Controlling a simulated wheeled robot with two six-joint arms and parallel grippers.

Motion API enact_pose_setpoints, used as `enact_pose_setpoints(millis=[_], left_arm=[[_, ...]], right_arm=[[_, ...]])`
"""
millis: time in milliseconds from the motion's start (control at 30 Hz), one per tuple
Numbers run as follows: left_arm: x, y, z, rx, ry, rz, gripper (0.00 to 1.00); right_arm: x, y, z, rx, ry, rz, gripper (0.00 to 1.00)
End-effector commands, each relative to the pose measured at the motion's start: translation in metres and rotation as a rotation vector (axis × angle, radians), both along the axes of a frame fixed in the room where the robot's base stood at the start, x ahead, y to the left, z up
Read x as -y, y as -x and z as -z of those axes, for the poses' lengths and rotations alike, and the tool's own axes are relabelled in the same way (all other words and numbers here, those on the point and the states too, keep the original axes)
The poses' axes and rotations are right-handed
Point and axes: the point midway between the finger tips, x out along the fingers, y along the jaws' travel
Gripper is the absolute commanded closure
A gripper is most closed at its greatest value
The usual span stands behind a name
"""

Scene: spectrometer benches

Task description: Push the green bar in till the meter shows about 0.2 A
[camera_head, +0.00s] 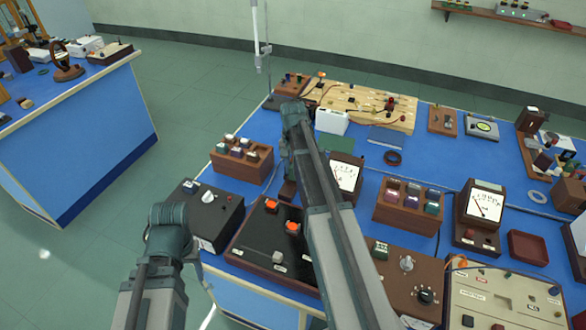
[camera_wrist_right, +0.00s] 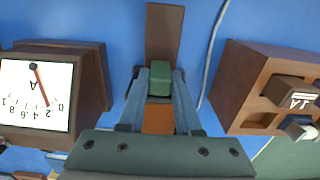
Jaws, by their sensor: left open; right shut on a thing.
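The green bar (camera_wrist_right: 160,80) shows as a small green block between the fingers of my right gripper (camera_wrist_right: 159,94) in the right wrist view. That gripper is shut on it, above a brown slab (camera_wrist_right: 165,30) with an orange-brown part. The meter (camera_wrist_right: 40,92) stands beside it, upside down in this view. Its scale is marked A, and its red needle points close to .2. In the head view the meter (camera_head: 344,177) is just right of my right arm, which hides the bar. My left gripper (camera_head: 172,240) is open and empty near the black box; its fingertips are hardly visible.
A black power box (camera_head: 207,207) and a dark panel with orange switches (camera_head: 265,240) stand at the near left of the blue bench. A wooden rack (camera_wrist_right: 268,90) stands right of the right gripper. A second meter (camera_head: 482,213) is farther right. Clear floor lies left.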

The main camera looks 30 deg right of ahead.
Motion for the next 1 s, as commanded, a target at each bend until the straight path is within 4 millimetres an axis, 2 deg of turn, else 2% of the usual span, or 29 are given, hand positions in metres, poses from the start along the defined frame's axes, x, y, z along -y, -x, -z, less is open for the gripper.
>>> enact_pose_setpoints(millis=[633, 833, 1000], left_arm=[[0.0, 0.0, 0.0, 0.0, 0.0, 0.0, 0.43], [0.0, 0.0, 0.0, 0.0, 0.0, 0.0, 0.43], [0.0, 0.0, 0.0, 0.0, 0.0, 0.0, 0.43]], right_arm=[[0.0, 0.0, 0.0, 0.0, 0.0, 0.0, 1.0], [-0.014, 0.013, 0.0, 0.0, 0.0, -0.001, 1.0], [-0.013, 0.012, 0.0, 0.0, 0.0, 0.0, 1.0]])
